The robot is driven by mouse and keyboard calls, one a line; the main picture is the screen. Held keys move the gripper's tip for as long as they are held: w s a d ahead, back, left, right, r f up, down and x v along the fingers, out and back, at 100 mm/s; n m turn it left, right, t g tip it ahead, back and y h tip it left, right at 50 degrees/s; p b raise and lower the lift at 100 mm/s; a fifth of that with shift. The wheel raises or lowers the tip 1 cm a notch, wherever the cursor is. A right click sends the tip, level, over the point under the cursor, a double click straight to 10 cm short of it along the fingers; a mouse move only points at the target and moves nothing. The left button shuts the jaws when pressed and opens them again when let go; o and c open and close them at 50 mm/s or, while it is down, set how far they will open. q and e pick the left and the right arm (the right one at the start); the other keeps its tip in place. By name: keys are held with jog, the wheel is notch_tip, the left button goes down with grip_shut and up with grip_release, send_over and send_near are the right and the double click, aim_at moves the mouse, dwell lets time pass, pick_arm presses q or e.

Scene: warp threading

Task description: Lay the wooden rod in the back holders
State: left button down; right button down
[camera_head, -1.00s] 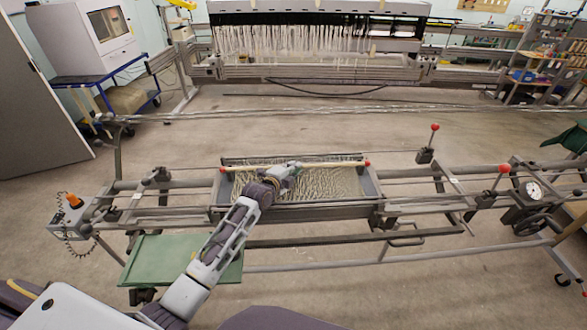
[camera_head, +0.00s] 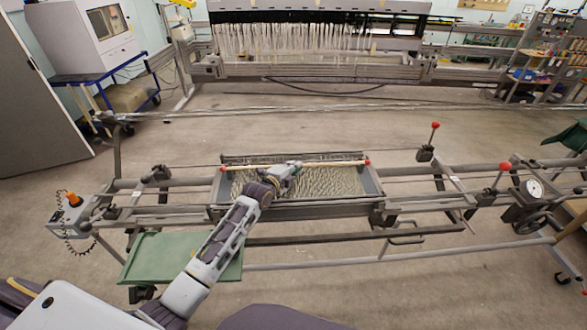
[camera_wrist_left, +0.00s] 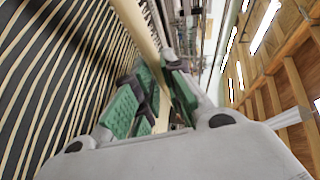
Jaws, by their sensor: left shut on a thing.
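The wooden rod (camera_head: 325,164) is a pale, thin stick with red ends. It lies left to right along the back part of the metal frame tray (camera_head: 372,182), over pale threads. My left gripper (camera_head: 296,166) reaches in from the front left and is shut on the rod near its middle. In the left wrist view the rod (camera_wrist_left: 138,30) runs between the green finger pads of my left gripper (camera_wrist_left: 160,95). The back holders are too small to make out, so I cannot tell whether the rod rests in them. My right gripper is not in view.
A green board (camera_head: 165,258) sits at the front left under my left arm. Red-knobbed levers (camera_head: 434,127) and a dial (camera_head: 534,188) stand on the right. A large loom (camera_head: 320,45) stands behind, with open floor between.

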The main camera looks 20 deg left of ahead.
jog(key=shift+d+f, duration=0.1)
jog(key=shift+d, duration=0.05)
pick_arm(q)
jog(key=shift+f, duration=0.25)
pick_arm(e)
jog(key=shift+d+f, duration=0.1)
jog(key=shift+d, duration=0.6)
pick_arm(q)
jog(key=c, duration=1.4)
grip_release()
jog(key=shift+c, duration=0.2)
jog(key=shift+f, duration=0.1)
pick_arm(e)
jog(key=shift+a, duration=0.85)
pick_arm(q)
jog(key=shift+s+f, duration=0.1)
jog(key=shift+v, duration=6)
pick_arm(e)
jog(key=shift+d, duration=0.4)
